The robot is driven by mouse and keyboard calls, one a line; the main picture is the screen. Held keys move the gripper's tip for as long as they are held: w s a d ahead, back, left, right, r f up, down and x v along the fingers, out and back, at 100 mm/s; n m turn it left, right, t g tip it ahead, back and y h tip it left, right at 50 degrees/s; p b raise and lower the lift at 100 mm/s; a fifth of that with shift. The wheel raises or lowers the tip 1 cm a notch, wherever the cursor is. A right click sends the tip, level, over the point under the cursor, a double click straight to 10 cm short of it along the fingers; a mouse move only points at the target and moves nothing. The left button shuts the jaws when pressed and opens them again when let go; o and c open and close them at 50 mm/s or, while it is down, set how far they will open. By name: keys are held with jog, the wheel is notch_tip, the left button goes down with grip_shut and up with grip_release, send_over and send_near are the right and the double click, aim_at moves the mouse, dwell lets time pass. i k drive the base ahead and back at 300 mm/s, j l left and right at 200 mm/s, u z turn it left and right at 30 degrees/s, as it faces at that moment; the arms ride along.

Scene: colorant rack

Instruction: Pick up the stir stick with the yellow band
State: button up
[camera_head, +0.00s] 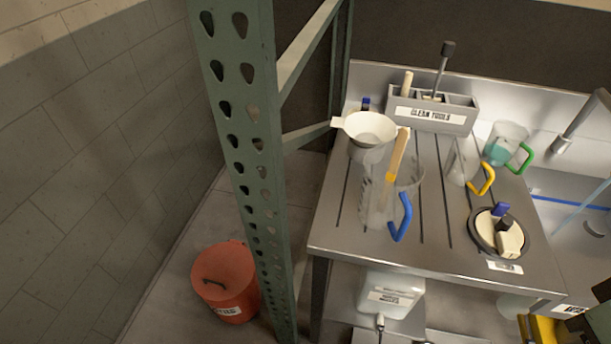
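A wooden stir stick (399,150) with a yellow-orange band leans in a clear jug (376,205) with a blue handle (402,217). The jug stands on the grooved steel drainboard (337,235). The stick's upper end rises above the jug's rim, beside a white funnel (369,128). Its lower part shows only faintly through the jug wall. Another wooden stick (407,82) stands in the grey "CLEAN TOOLS" holder (432,116); no yellow band shows on its visible part. I cannot make out my gripper in this view.
A green perforated rack post (238,130) rises left of the drainboard. Clear jugs with yellow (487,180) and green (526,159) handles stand to the right. An orange bucket (226,283) stands on the floor.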

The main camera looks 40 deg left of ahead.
aim_at(404, 132)
jog(key=u, duration=0.95)
jog(key=i+j+z, duration=0.1)
jog(key=j+z, duration=0.1)
jog(key=j, duration=0.2)
